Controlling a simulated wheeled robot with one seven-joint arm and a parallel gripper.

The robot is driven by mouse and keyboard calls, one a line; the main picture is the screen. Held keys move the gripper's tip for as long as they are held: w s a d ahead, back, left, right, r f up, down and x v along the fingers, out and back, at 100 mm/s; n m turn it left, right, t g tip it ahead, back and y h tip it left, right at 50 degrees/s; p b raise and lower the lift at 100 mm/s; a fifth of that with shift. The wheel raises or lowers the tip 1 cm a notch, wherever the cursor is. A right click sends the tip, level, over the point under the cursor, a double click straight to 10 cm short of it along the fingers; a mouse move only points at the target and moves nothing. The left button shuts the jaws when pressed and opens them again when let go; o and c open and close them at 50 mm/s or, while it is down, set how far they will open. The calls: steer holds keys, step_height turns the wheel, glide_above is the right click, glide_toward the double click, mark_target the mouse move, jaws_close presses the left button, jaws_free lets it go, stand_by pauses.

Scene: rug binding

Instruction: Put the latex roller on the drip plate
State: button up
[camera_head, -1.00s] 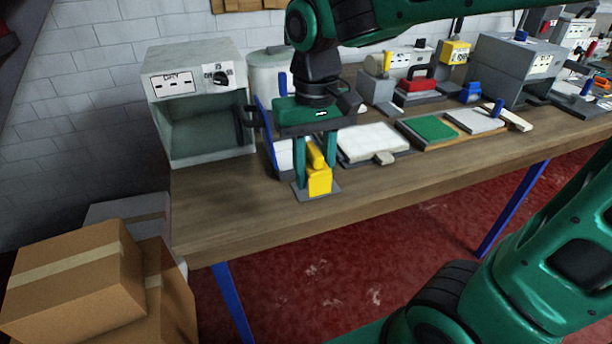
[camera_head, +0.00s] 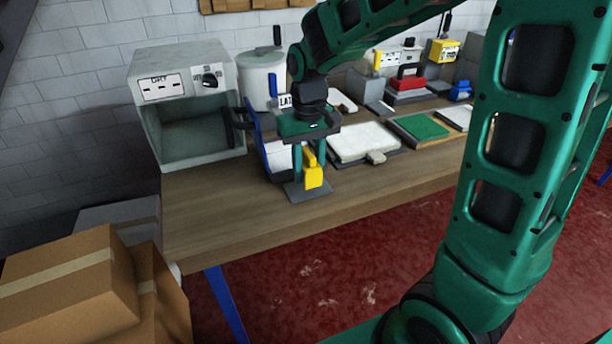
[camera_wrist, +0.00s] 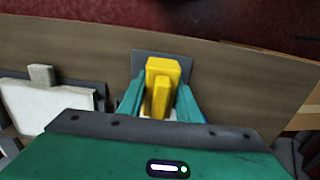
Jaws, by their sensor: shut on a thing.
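The latex roller, a yellow block with a narrower yellow bar (camera_head: 314,178), is between the green fingers of my gripper (camera_head: 309,165). My gripper is shut on it, pointing down. In the wrist view the roller (camera_wrist: 163,72) sits between both fingertips. The drip plate, a flat dark grey plate (camera_head: 303,195), lies on the bench near its front edge, directly under the gripper. In the wrist view the plate (camera_wrist: 141,64) shows around the roller. I cannot tell whether the roller touches the plate.
A blue-edged thing (camera_head: 262,150) stands close behind the plate. A grey oven (camera_head: 185,68) is to the left, and a pale lidded pot (camera_head: 262,78) behind. A white slab (camera_head: 362,140) and a green pad (camera_head: 425,127) lie to the right. Bare bench (camera_head: 225,205) is left of the plate.

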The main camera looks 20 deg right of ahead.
steer(key=shift+f, duration=1.1)
steer(key=o, duration=1.1)
steer(key=shift+f, duration=0.1)
step_height(320, 180, up, 12)
steer(key=shift+r, duration=0.15)
steer(key=s+d+f+m, duration=0.3)
steer(key=s+d, duration=0.5)
steer(key=s, duration=0.4)
steer(key=s+d+f+m, duration=0.3)
steer(key=s+d, duration=0.6)
steer(key=s, duration=0.3)
steer(key=shift+f, duration=0.45)
